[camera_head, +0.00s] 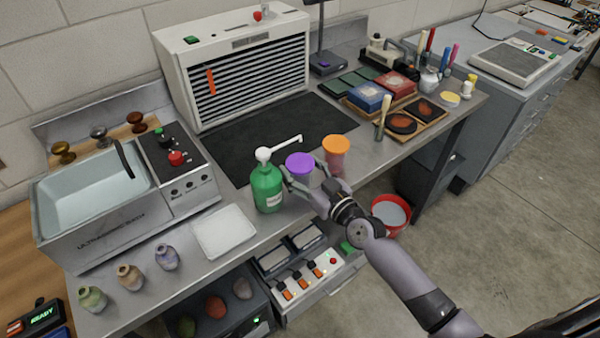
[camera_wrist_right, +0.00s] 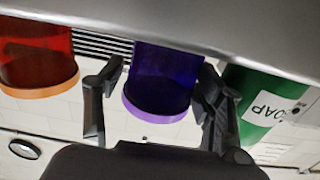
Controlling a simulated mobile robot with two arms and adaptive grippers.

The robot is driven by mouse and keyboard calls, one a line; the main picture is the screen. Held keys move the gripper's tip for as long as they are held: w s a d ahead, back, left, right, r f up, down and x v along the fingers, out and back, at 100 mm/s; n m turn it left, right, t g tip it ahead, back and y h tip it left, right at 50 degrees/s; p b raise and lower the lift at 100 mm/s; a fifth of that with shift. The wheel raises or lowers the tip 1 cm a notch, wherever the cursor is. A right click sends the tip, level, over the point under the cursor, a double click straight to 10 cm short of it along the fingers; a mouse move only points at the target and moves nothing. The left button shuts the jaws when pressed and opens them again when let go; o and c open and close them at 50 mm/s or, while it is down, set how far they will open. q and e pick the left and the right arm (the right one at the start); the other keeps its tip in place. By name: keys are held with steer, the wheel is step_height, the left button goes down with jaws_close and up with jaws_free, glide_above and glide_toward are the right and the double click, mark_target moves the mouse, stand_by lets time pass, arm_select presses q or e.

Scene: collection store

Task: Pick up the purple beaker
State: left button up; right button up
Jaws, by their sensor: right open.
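The purple beaker (camera_head: 300,164) stands near the front edge of the bench, between a green soap bottle and an orange beaker. My right gripper (camera_head: 305,182) is at the front of the purple beaker, with its fingers open on either side of it. In the right wrist view the purple beaker (camera_wrist_right: 160,80) shows upside down between the two spread fingers (camera_wrist_right: 155,105). I cannot tell whether either finger touches it. My left gripper is not in view.
The green soap bottle (camera_head: 267,188) stands close on the left and the orange beaker (camera_head: 335,155) close on the right. A dark mat (camera_head: 265,135) behind is mostly clear. A red bucket (camera_head: 391,212) is below the bench.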

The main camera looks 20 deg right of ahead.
mark_target(300, 158)
steer(key=shift+w+a, duration=0.15)
steer(key=shift+w, duration=0.1)
steer(key=shift+c, duration=0.4)
steer(key=c, duration=1)
steer(key=shift+r, duration=0.25)
steer(key=shift+r+p, duration=0.55)
steer(key=shift+r, duration=1)
steer(key=b+v, duration=0.4)
steer(key=v, duration=1.4)
